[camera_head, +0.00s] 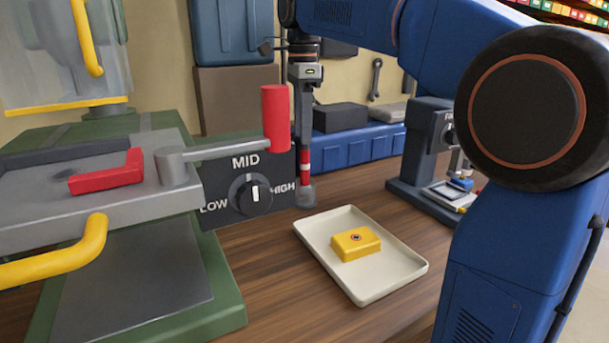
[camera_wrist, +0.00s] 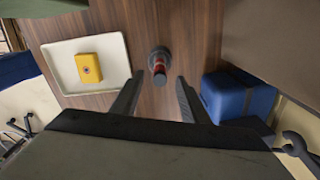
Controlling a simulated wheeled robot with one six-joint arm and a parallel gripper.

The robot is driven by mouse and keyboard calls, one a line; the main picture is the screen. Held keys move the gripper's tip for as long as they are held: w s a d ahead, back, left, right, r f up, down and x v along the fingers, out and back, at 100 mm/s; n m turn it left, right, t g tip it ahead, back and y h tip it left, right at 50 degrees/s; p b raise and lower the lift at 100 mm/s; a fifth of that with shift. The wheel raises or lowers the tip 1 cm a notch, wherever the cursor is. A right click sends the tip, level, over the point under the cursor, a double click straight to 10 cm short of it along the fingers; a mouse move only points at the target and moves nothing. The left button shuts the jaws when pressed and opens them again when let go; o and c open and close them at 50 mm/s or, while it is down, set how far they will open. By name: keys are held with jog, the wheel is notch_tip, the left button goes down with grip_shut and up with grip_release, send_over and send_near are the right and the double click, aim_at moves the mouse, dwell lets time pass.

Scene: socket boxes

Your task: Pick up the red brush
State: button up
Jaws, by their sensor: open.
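The red brush (camera_head: 305,162) stands upright on the wooden table, with a pale band and a wider grey base. It stands behind the white tray in the head view. In the wrist view the brush (camera_wrist: 159,67) is seen from above, ahead of the fingertips and roughly centred between them. My gripper (camera_head: 304,137) points down just above the brush. In the wrist view my gripper (camera_wrist: 156,80) has its two dark fingers spread apart with nothing held. Whether the fingers reach down around the brush top is hard to tell.
A white tray (camera_head: 316,254) holding a yellow block (camera_head: 356,243) lies close by. The green and grey machine with a red-handled lever (camera_head: 276,118) and dial panel (camera_head: 248,192) stands left of the brush. Blue boxes (camera_head: 358,147) stand behind. A small dark device (camera_head: 425,150) is right.

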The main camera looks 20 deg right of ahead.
send_over(304, 185)
jog(key=w, duration=0.1)
notch_tip(304, 185, down, 10)
jog(key=shift+d+r, duration=0.15)
jog(key=shift+c, duration=0.6)
grip_shut()
